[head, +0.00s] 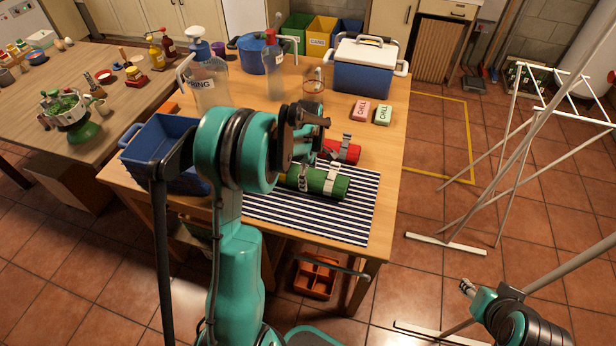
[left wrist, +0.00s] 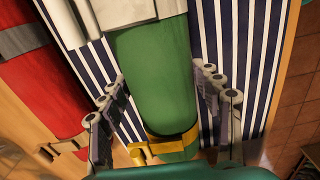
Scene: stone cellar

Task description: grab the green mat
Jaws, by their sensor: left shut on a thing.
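The green mat (head: 322,180) is a rolled cylinder with straps. It lies on a navy-and-white striped cloth (head: 345,222) on the wooden table. My left gripper (head: 303,178) is over it, partly hidden by my own arm in the head view. In the left wrist view, the fingers of my left gripper (left wrist: 160,78) are closed in on both sides of the green mat (left wrist: 155,85), with a pale strap above and a yellow strap below. My right gripper (head: 468,289) is low at the right, away from the table, and its jaws are too small to read.
A red roll (head: 345,151) lies just behind the green mat. A blue bin (head: 160,137), bottles, a blue cooler (head: 365,70) and two "CHILL" blocks (head: 383,113) are also on the table. A white rack (head: 500,190) stands right. Tiled floor between is mostly clear.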

